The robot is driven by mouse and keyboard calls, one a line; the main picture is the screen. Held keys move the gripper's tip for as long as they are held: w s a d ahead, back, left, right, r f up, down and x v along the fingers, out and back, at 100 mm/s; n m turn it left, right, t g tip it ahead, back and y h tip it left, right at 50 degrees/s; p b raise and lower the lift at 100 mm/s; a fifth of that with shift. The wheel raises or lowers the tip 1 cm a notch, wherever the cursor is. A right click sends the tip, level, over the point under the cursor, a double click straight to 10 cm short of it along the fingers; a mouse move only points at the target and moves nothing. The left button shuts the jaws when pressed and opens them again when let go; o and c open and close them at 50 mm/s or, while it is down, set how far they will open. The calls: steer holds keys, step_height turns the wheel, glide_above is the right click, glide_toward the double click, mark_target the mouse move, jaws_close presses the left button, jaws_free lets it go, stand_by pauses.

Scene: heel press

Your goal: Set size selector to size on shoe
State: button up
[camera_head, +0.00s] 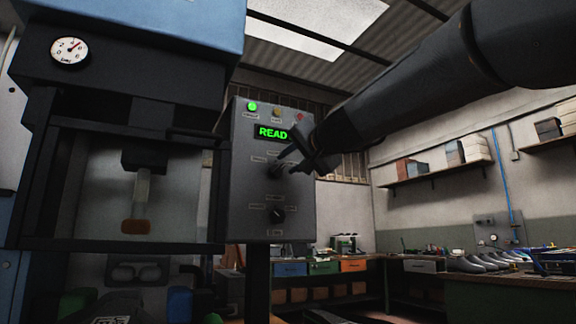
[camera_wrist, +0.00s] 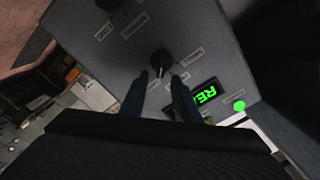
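A grey control panel (camera_head: 243,205) carries two dark knobs. The upper knob (camera_wrist: 161,62) is mostly behind my gripper in the head view and plain in the wrist view. The lower knob (camera_head: 277,215) shows clear below it, and partly at the top of the wrist view (camera_wrist: 108,4). Labels surround both knobs but are too small to read, so I cannot tell which is the size selector. My gripper (camera_wrist: 160,75) is open, its fingertips apart on either side of the upper knob's near end; contact is unclear. No shoe size is readable.
A green display (camera_head: 272,132) reads "READ", partly covered, with a lit green lamp (camera_head: 252,106) above it. The press (camera_head: 125,100) with a dial gauge (camera_head: 70,51) stands left. A workbench (camera_head: 480,295) with several shoe-like forms is at the right back.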

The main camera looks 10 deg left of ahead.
steer(key=v, duration=0.5)
steer(key=shift+s+d+b, duration=0.3)
steer(key=shift+b, duration=0.1)
steer(key=shift+r, duration=0.1)
